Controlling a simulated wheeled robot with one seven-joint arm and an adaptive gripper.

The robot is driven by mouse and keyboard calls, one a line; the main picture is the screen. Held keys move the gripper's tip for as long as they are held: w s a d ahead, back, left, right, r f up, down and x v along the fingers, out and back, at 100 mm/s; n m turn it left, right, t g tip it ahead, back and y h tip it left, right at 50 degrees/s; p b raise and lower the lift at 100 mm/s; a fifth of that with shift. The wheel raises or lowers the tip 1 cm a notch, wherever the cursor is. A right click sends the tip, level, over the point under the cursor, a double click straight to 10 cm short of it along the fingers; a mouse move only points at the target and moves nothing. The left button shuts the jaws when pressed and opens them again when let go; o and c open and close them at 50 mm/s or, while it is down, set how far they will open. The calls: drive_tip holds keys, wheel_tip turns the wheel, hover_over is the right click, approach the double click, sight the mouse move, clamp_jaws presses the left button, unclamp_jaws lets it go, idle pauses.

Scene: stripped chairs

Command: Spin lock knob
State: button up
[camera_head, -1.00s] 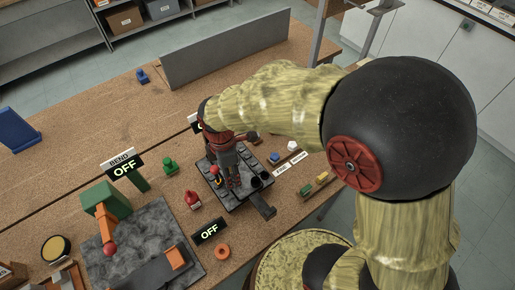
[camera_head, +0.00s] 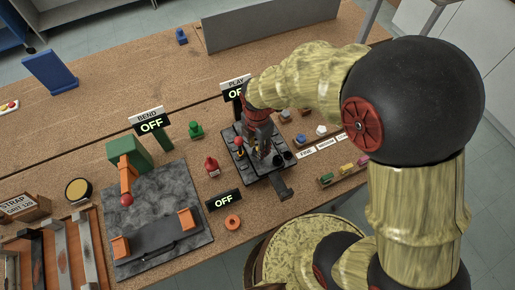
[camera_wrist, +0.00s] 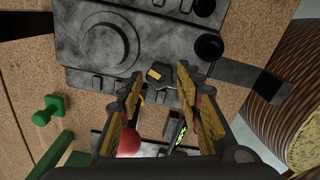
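A dark grey control panel (camera_head: 243,166) sits on the cork-topped bench, and it fills the upper part of the wrist view (camera_wrist: 72,40). A small dark knob with a yellowish face (camera_wrist: 160,74) shows on it in the wrist view; I cannot tell for sure that it is the lock knob. My gripper (camera_wrist: 161,80) is open, its two fingers on either side of this knob, pointing at the panel. Whether they touch it cannot be told. In the head view my gripper (camera_head: 259,143) is over the panel and hides much of it, including the knob.
A red ball-topped lever (camera_wrist: 129,143) stands close by my left finger in the wrist view. A large round dial (camera_wrist: 103,45) and a black round knob (camera_wrist: 208,46) flank the knob.

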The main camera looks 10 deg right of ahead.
drive_tip(key=shift+f, duration=0.6)
drive_tip(key=c, duration=0.3)
drive_tip(key=c, duration=0.6)
